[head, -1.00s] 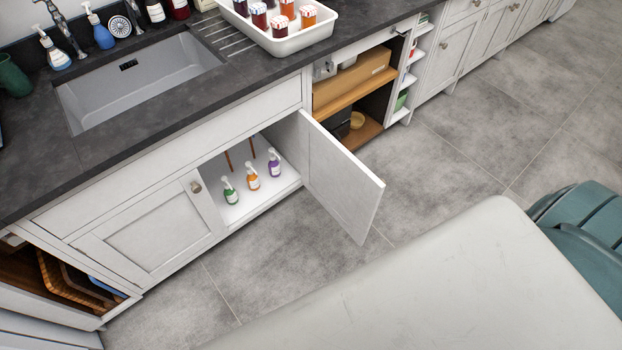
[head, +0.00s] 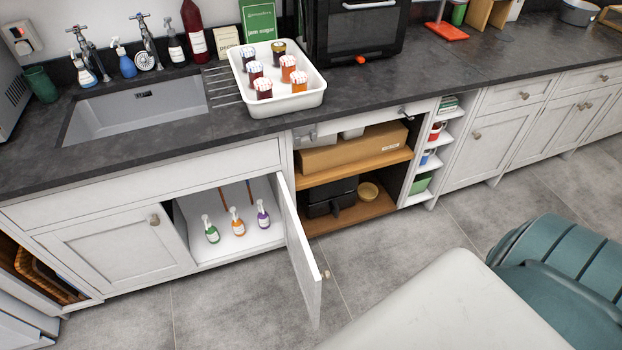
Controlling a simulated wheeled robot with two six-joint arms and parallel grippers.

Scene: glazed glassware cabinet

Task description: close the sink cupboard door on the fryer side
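The sink cupboard sits under the grey sink (head: 140,112). Its right door (head: 302,255), white with a round knob (head: 326,274) at its free edge, stands wide open, swung out over the floor from its right side. It is seen nearly edge-on. The left door (head: 122,246) is shut. Green (head: 211,231), orange (head: 237,222) and purple (head: 263,215) spray bottles stand on the cupboard floor, clear of the door. A black appliance (head: 330,197), possibly the fryer, sits in the open shelf unit right of the door. Neither gripper is in view.
A white tray of jars (head: 290,105) stands on the dark counter. An open shelf unit (head: 345,168) holds a cardboard box (head: 352,148). Grey floor (head: 225,310) is clear in front of the left door and around the open door.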

